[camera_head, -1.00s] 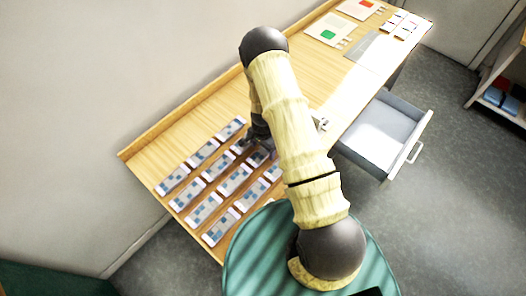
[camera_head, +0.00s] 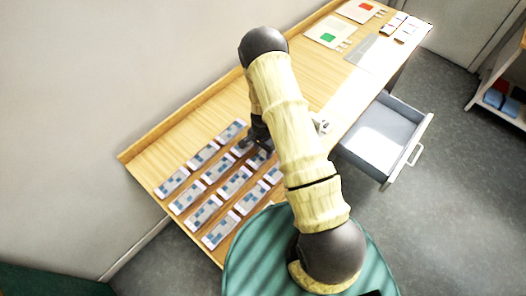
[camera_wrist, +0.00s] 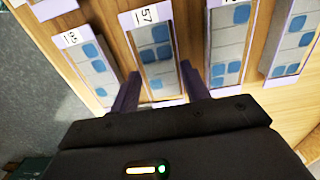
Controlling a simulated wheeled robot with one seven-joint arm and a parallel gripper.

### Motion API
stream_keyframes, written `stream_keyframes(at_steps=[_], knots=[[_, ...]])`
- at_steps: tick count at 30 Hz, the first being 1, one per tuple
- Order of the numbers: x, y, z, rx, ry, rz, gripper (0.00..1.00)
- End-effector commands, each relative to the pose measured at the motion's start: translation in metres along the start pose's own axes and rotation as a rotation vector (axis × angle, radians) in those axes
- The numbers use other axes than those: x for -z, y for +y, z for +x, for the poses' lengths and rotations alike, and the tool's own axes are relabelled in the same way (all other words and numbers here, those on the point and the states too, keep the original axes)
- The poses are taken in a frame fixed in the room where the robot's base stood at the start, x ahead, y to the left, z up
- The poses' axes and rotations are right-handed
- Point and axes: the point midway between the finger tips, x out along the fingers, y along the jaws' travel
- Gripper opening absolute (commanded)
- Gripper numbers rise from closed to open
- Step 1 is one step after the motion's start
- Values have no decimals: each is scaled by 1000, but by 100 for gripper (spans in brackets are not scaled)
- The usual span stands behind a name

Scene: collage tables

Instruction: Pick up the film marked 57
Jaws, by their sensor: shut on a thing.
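The film marked 57 (camera_wrist: 155,50) is a pale strip with blue squares and a white number label at its upper end in the wrist view. My gripper (camera_wrist: 160,72) has one dark finger along each long side of this film and is shut on it. I cannot tell whether the film is clear of the table. In the head view my gripper (camera_head: 260,138) is low over the films at the right of the group, and my arm hides part of it and some films.
Other films lie close on both sides, one at the left (camera_wrist: 88,62) and one at the right (camera_wrist: 230,42). The wooden table (camera_head: 215,112) has bare room behind the films. An open drawer (camera_head: 415,150) juts out at the right. Cards (camera_head: 330,30) lie at the far end.

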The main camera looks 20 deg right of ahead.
Motion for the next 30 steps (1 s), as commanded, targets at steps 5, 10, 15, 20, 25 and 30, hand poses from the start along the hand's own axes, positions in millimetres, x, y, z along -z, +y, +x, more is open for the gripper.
stream_keyframes(at_steps=[5,10,15,20,25,30], knots=[[0,-1,-20,4,2,-1,25],[0,-1,-49,4,2,0,25],[0,-1,-76,3,2,-1,25],[0,0,-90,1,0,1,25],[0,0,-93,0,-1,2,25],[0,0,-93,0,-1,1,25]])
